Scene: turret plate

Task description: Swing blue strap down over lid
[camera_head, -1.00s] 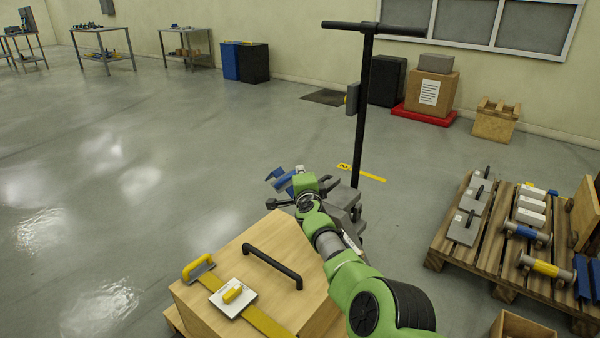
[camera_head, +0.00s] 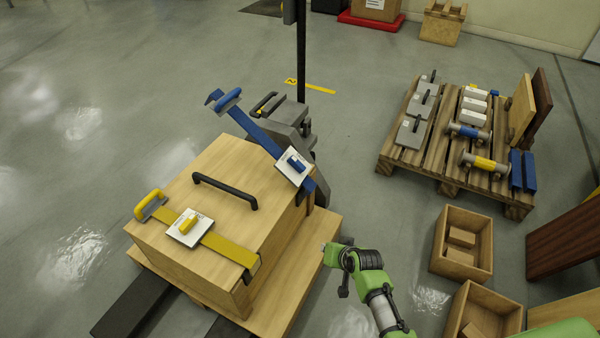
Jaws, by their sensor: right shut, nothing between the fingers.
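The wooden box's lid (camera_head: 215,170) carries a black bar handle on top. The blue strap (camera_head: 260,135) slants up and to the left from the box's right side at the back, and appears raised off the lid. Its blue handle (camera_head: 229,100) is at the upper end, and a white plate with a blue knob (camera_head: 297,162) is near its lower end. The yellow strap (camera_head: 228,247) lies flat across the front of the lid. My right gripper (camera_head: 340,268) is shut and empty, right of the box, apart from the blue strap. My left gripper is not in view.
A grey wheeled device with a black post (camera_head: 301,50) stands close behind the box. A pallet (camera_head: 385,160) with blocks and rollers is at the right. Open wooden bins (camera_head: 463,272) stand right of my gripper. The floor left of the box is clear.

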